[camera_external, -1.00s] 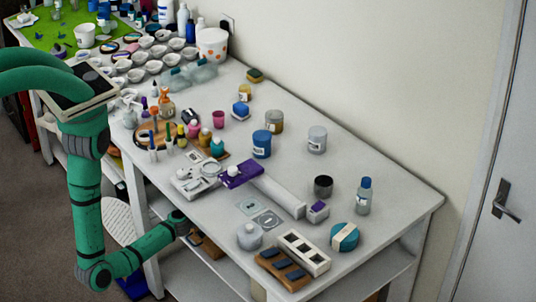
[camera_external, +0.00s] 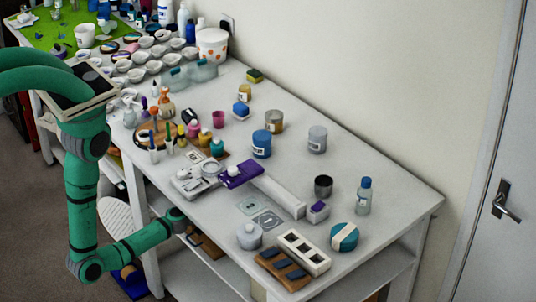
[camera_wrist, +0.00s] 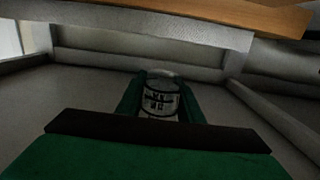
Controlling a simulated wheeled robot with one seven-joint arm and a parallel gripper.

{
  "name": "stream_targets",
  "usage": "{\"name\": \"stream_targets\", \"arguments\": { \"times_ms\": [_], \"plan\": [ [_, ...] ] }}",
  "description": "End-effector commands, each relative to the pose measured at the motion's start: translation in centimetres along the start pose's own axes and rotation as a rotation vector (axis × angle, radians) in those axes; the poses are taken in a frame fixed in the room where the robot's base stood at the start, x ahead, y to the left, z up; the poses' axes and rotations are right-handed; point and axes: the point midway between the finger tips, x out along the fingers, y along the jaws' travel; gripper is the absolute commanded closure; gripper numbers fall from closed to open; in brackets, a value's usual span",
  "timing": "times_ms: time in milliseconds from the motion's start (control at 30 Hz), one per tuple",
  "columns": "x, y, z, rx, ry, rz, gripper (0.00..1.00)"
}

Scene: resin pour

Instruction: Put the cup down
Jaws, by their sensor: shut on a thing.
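The cup (camera_wrist: 159,101) is pale with dark markings and shows between my gripper's green fingers in the wrist view. My gripper (camera_wrist: 161,82) is shut on it. Its lower part is hidden behind the dark palm edge. In the external view my forearm reaches toward the near left side of the white table (camera_external: 350,165), below its top. The gripper and cup are hidden there by the table. I cannot tell whether the cup touches a surface.
A grey beam (camera_wrist: 150,22) and an orange-brown board (camera_wrist: 240,12) lie across the top of the wrist view. The tabletop holds many jars, small bowls and tools. A lower shelf (camera_external: 205,275) runs beneath it. A door (camera_external: 490,190) stands at the right.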

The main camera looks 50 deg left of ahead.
Motion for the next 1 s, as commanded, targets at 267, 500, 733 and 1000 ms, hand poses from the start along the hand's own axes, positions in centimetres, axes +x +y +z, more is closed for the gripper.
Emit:
{"name": "stream_targets", "arguments": {
  "times_ms": [267, 500, 733, 1000],
  "plan": [
    [0.0, -0.3, 0.1, 0.000, 0.000, -0.001, 0.87],
    [-0.5, -3.9, 0.8, -0.001, -0.001, -0.005, 0.87],
    [-2.0, -8.6, 1.5, -0.001, -0.001, -0.005, 0.87],
    [-5.9, -15.1, 2.1, -0.001, -0.001, -0.006, 0.87]
  ]
}}
